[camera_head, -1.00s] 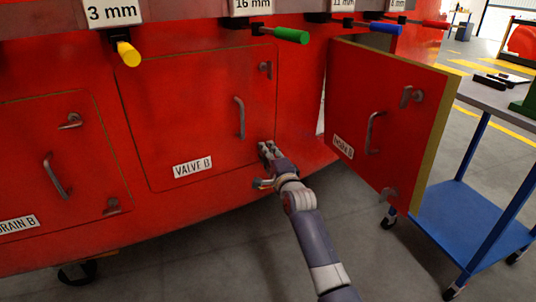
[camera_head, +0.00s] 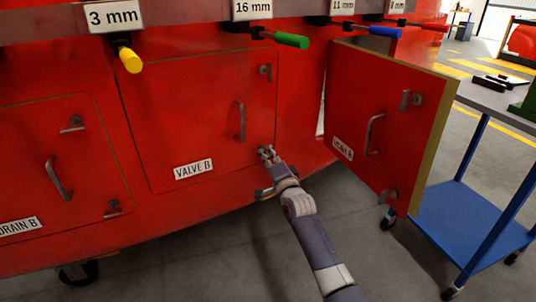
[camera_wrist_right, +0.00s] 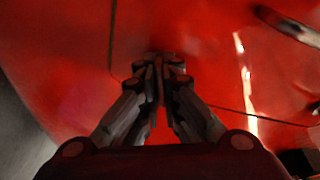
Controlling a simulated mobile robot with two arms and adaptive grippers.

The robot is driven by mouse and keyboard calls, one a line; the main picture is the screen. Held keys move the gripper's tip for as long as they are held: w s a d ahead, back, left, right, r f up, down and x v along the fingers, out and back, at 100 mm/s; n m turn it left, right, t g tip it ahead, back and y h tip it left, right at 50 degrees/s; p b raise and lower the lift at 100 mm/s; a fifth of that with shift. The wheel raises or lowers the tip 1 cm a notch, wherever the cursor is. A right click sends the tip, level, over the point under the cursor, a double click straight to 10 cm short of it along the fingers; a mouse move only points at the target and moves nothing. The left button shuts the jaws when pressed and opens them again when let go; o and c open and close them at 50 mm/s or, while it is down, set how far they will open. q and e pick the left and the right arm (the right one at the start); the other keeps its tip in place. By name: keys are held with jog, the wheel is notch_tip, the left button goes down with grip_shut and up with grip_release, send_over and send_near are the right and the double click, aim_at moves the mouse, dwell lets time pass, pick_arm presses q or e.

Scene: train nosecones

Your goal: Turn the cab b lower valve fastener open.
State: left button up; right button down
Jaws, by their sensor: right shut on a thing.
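The red VALVE B panel (camera_head: 195,120) is closed, with a grey handle (camera_head: 240,121) and an upper fastener (camera_head: 266,71) on its right side. My right gripper (camera_head: 267,152) is at the panel's lower right corner, where the lower fastener sits. In the right wrist view the gripper's fingers (camera_wrist_right: 159,80) are close together on the lower valve fastener (camera_wrist_right: 157,58). The fingers hide most of it, so its angle is hard to tell. My left gripper is in no view.
An open red door (camera_head: 385,120) stands just right of the panel. A blue cart (camera_head: 480,225) is beyond it. The closed DRAIN B panel (camera_head: 60,150) is at the left. Hanging tools with yellow (camera_head: 130,60), green (camera_head: 290,40) and blue (camera_head: 385,31) handles are above.

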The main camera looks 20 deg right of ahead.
jog(key=n, duration=0.4)
jog(key=shift+f+t, duration=0.1)
jog(key=shift+t, duration=0.2)
jog(key=n+y, duration=0.1)
jog(key=n, duration=0.3)
jog(key=shift+d, duration=0.1)
jog(key=n+y, duration=0.1)
jog(key=n, duration=0.3)
jog(key=n+y, duration=0.1)
jog(key=n, duration=0.3)
jog(key=shift+y, duration=0.3)
jog(key=c, duration=1.8)
grip_release()
jog(key=shift+s, duration=0.1)
jog(key=v, duration=1.2)
